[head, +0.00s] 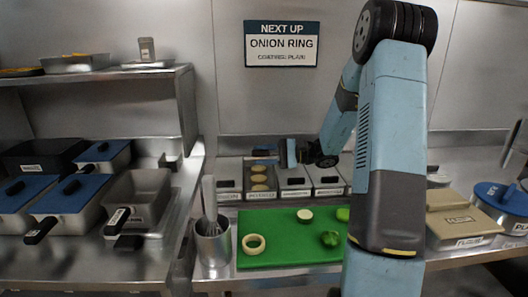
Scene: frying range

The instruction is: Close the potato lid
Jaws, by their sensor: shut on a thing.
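The lid itself is mostly hidden or too small to make out clearly.
In front lie a green board (285,259) with an onion ring (254,244) and green pieces, and a utensil pot (213,245).

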